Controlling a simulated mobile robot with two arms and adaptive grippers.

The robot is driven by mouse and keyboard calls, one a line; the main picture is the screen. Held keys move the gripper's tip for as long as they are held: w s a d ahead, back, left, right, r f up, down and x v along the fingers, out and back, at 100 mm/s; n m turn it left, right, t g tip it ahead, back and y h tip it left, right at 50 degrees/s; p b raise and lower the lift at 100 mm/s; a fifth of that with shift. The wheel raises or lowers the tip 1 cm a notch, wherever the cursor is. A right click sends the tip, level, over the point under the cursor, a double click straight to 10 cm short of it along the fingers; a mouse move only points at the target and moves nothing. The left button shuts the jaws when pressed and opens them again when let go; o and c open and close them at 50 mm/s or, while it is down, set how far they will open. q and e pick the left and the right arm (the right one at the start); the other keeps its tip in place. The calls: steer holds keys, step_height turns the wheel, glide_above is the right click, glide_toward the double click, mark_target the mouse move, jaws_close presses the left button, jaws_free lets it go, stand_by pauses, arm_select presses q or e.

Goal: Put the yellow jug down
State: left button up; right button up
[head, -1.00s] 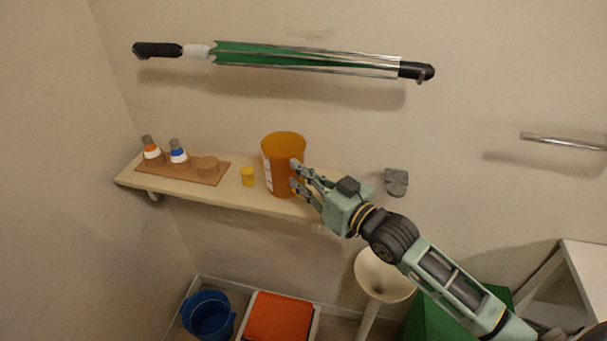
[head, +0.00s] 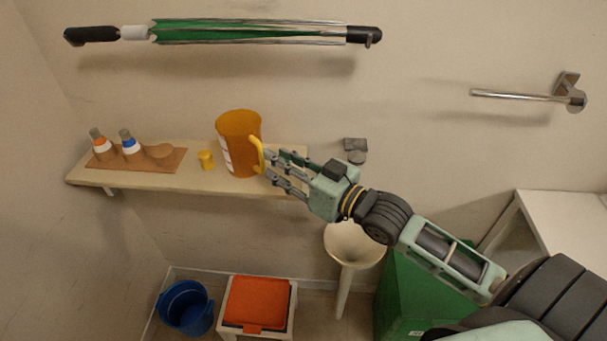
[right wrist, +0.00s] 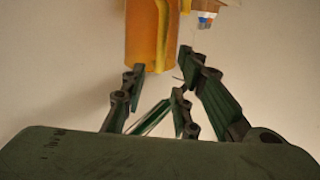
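The yellow jug (head: 238,145) stands upright on the wall shelf (head: 215,182), its yellow handle facing right. My right gripper (head: 268,166) is just right of the handle, with its fingers spread and nothing held. In the right wrist view the jug (right wrist: 146,42) is beyond the fingertips (right wrist: 158,82), its handle side toward me; the gripper looks clear of it. My left gripper is not in view.
A small yellow cup (head: 206,160) is left of the jug. A wooden tray (head: 120,168) with two bottles (head: 129,146) is farther left. A white pedestal (head: 352,246), a green box (head: 408,290) and a blue bucket (head: 186,308) are below.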

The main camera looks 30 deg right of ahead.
steer(key=shift+b+v, duration=0.35)
steer(key=shift+v, duration=2.65)
